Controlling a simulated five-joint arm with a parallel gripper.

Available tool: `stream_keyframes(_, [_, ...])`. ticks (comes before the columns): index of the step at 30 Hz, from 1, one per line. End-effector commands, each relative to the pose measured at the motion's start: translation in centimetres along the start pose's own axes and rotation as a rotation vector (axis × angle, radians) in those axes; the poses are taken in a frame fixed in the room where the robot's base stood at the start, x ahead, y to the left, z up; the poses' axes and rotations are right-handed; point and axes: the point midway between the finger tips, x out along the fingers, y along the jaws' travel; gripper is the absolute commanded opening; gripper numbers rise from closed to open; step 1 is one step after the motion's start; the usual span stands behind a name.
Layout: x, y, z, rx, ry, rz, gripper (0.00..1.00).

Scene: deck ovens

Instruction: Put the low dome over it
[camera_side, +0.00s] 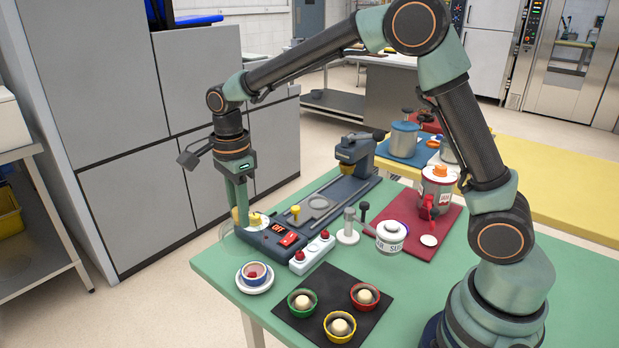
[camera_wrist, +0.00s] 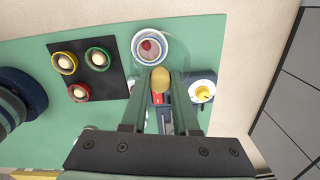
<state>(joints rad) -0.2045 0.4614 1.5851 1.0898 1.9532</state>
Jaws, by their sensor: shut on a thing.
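My gripper (camera_wrist: 160,88) is shut on the tan knob (camera_wrist: 160,77) of a clear dome, whose faint see-through outline spreads around the fingertips. In the wrist view this bowl (camera_wrist: 150,47) is just beyond the knob. The dome's rim is hard to make out.
A black mat (camera_side: 368,321) holds green, yellow and red bowls with pale balls. A dark switch box (camera_side: 272,240) and a white block with red buttons (camera_side: 311,252) stand near the gripper. A jar (camera_side: 390,236) and a red mat (camera_side: 418,243) lie farther right.

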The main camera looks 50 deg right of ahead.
Motion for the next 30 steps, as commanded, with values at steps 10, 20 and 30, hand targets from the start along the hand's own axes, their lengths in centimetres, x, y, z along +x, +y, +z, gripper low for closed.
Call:
stream_keyframes(10, [2.0, 2.2, -0.6, 0.003, 0.003, 0.006, 0.0])
stream_keyframes(20, [4.5, 2.2, -0.6, 0.003, 0.003, 0.008, 0.0])
stream_keyframes(30, [7.2, 2.2, -0.6, 0.003, 0.003, 0.008, 0.0])
